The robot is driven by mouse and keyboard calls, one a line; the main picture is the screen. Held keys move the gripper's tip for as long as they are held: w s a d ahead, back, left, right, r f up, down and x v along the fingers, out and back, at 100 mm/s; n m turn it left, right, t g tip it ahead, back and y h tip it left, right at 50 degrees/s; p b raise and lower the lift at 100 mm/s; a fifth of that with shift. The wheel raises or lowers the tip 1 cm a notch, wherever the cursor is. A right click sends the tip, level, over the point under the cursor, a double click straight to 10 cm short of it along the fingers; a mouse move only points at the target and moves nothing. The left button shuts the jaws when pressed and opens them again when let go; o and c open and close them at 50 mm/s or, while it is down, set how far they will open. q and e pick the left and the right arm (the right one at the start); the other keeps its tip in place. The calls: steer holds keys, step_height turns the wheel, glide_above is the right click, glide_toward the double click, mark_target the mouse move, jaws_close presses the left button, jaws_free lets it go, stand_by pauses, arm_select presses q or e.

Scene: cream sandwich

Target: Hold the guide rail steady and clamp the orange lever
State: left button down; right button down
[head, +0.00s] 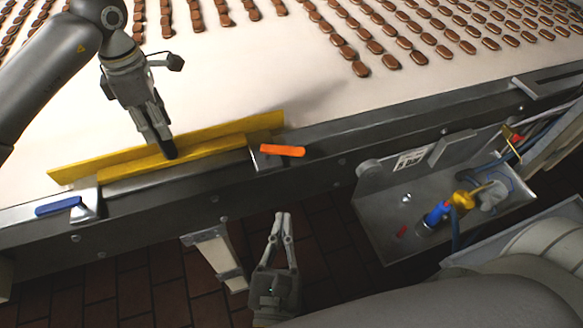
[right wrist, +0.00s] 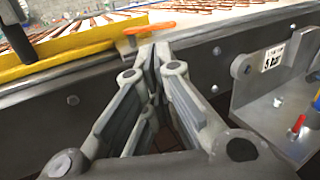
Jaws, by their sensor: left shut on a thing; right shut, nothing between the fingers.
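The yellow guide rail (head: 110,169) lies along the near edge of the conveyor. My left gripper (head: 167,152) is shut on the rail, its fingertips at the rail's middle. The orange lever (head: 283,151) sits on a metal clamp block at the rail's right end, pointing right along the edge. It also shows in the right wrist view (right wrist: 150,29), just beyond the fingertips. My right gripper (head: 283,216) is shut and empty, in front of the conveyor's side and below the lever. Its fingers fill the middle of the right wrist view (right wrist: 155,50).
A blue lever (head: 58,206) sits on a clamp at the rail's left end. Many brown biscuits (head: 375,47) lie in rows on the white belt (head: 300,75). A metal bracket tray (head: 385,225) with blue and yellow fittings juts out at right, beside my right gripper.

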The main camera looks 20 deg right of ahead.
glide_toward(283, 154)
steer(key=shift+m+g, duration=0.4)
steer(key=w+d, duration=0.2)
steer(key=w, duration=0.1)
steer(key=w+d+f, duration=0.1)
steer(key=w+d, duration=0.1)
steer(key=shift+w+d+f, duration=0.1)
steer(key=shift+w+d, duration=0.3)
steer(key=shift+w+d+n+t+y, duration=0.2)
steer(key=shift+d+n+t+y, duration=0.4)
steer(key=shift+y, duration=0.4)
steer(key=n+y, duration=0.1)
steer(key=w+n+y, duration=0.1)
steer(key=y, duration=0.1)
steer(key=shift+d, duration=0.35)
steer(key=shift+w+d+n+t+y, duration=0.3)
steer(key=shift+w+n+y, duration=0.1)
steer(key=shift+w+y, duration=0.1)
steer(key=shift+s, duration=0.1)
